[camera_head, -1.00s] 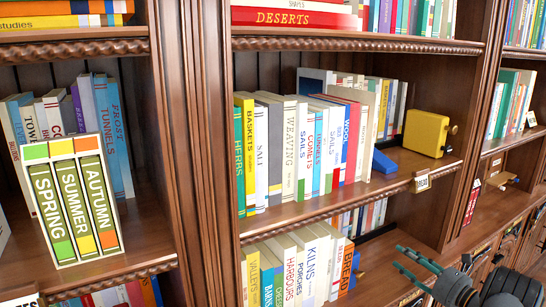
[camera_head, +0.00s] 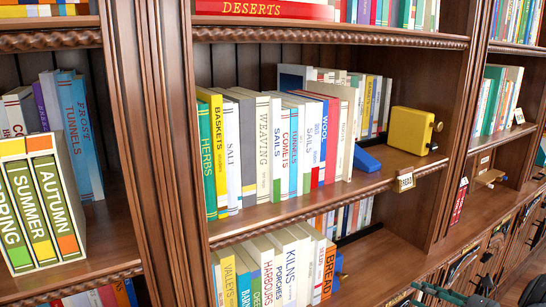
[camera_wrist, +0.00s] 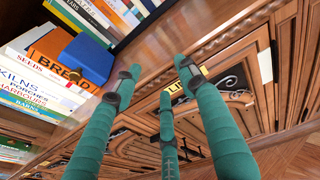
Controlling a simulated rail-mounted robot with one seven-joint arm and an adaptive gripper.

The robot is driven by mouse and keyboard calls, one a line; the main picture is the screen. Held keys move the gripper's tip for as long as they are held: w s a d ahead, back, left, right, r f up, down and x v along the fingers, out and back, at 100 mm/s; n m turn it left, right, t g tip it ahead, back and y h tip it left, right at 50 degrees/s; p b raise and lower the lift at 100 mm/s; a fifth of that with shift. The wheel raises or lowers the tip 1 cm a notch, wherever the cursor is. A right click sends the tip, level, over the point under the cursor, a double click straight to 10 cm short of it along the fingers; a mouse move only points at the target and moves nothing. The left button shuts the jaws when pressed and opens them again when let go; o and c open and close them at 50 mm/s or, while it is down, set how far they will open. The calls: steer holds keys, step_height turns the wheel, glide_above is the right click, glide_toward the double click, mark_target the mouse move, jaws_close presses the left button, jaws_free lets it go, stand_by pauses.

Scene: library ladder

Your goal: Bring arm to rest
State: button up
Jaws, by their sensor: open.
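In the head view only part of my gripper (camera_head: 430,292) and dark arm shows at the bottom right edge, in front of the lower bookcase. The rest of the arm is cut off by the frame.
Lower-shelf books, including an orange BREAD book (camera_wrist: 50,55), and a blue bookend (camera_wrist: 87,60) lie left of my fingers. A yellow label (camera_wrist: 187,74) is on the cabinet. A yellow box (camera_head: 411,131) and blue bookend (camera_head: 367,160) stand on the middle shelf; a book set (camera_head: 40,212) stands left.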

steer(key=s+a+f+n+g+h+b, duration=0.1)
steer(key=s+a+f+n+g+h, duration=0.1)
steer(key=s+f+n+g, duration=0.3)
steer(key=s+a+f+n+g+h+b, duration=0.1)
steer(key=s+a+f+n+g, duration=0.3)
steer(key=s+f, duration=0.6)
steer(key=shift+a+f+n+g+h, duration=0.15)
steer(key=shift+f+n+g+h, duration=0.35)
steer(key=shift+f+n+g, duration=0.5)
steer(key=shift+r, duration=0.15)
